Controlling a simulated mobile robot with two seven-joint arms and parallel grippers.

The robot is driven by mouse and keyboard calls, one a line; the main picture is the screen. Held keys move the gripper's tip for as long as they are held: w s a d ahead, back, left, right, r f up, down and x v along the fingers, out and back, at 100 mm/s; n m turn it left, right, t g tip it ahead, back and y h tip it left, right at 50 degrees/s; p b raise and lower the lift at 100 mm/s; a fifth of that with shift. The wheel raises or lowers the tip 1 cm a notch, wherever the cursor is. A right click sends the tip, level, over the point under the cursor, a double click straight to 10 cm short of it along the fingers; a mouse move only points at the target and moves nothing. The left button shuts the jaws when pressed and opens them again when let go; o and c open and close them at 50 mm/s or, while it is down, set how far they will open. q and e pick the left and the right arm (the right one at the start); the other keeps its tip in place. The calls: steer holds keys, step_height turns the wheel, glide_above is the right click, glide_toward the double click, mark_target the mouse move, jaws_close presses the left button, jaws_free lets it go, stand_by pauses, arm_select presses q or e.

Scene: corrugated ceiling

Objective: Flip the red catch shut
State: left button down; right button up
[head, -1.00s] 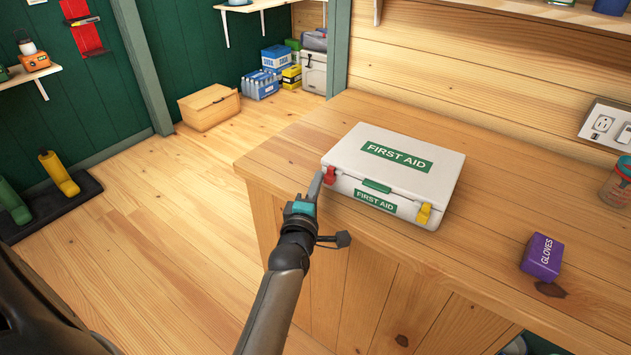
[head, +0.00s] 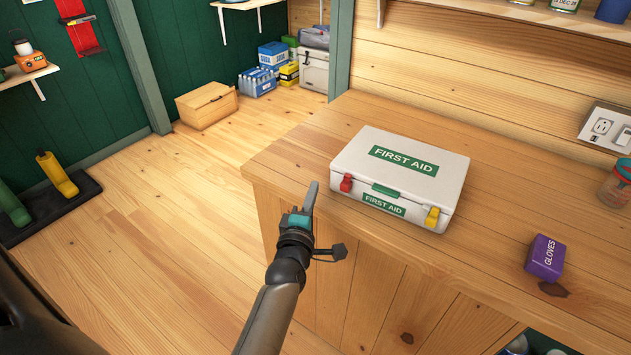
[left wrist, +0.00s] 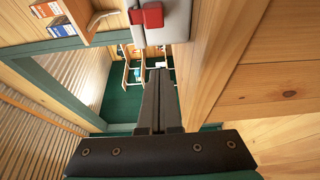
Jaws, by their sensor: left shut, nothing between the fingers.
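The white first aid box (head: 452,178) stands with its lid down on the wooden counter. My left gripper (head: 311,190) is shut and empty, left of the box and apart from the catch, past the counter's front edge. My right gripper is not in view.
The counter (head: 300,150) has its edge beside my left gripper. A purple gloves box (head: 545,258) lies to the right of the first aid box, and a jar (head: 616,185) stands at the far right.

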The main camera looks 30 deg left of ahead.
arm_select(q)
steer(key=p+v, duration=0.2)
steer(key=v, duration=0.5)
steer(key=shift+d, duration=0.35)
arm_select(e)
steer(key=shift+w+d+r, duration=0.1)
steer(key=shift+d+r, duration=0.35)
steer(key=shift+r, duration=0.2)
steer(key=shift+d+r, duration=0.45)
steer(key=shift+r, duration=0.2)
arm_select(q)
steer(key=shift+w+r, duration=0.15)
